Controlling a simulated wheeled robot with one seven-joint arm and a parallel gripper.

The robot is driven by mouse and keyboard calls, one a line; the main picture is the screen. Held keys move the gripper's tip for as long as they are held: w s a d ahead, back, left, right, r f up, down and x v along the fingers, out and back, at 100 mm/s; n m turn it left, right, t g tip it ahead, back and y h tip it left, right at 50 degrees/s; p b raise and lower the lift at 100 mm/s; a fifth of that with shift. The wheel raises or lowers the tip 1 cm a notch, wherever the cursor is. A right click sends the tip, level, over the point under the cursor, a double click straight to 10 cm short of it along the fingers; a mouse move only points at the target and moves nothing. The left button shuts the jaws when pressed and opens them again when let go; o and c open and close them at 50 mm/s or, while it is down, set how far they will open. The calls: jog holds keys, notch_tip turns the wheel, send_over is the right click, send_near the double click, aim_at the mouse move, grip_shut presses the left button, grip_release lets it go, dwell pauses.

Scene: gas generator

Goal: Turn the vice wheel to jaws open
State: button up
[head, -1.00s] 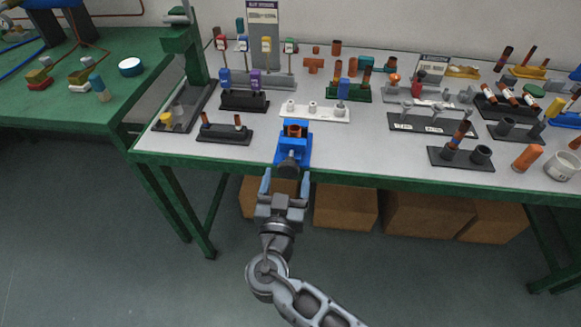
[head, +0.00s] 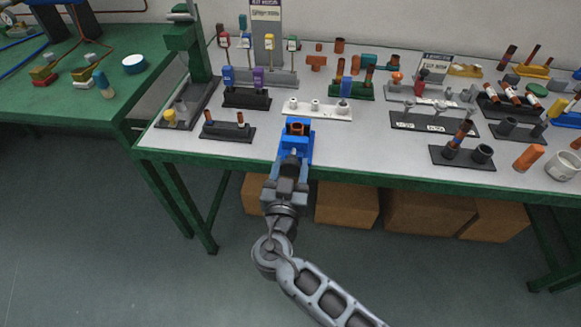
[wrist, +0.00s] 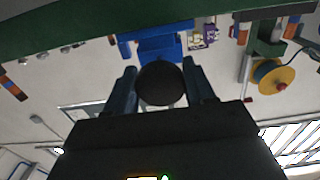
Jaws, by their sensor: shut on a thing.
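The blue vice (head: 299,137) stands at the front edge of the grey-topped bench, with a copper-coloured piece (head: 297,128) between its jaws. My gripper (head: 288,164) is at the near side of the vice, shut on the vice wheel. In the wrist view the dark round wheel (wrist: 161,84) sits between the two blue fingers of my gripper (wrist: 163,88), with the blue vice body (wrist: 158,46) beyond it. In the head view the wheel is mostly hidden by my gripper.
A dark block with two copper pieces (head: 228,131) stands left of the vice. A white rack (head: 310,108) is behind it. The green bench edge (head: 380,176) runs below, with cardboard boxes (head: 347,204) underneath.

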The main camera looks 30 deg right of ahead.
jog(key=shift+c, duration=1.2)
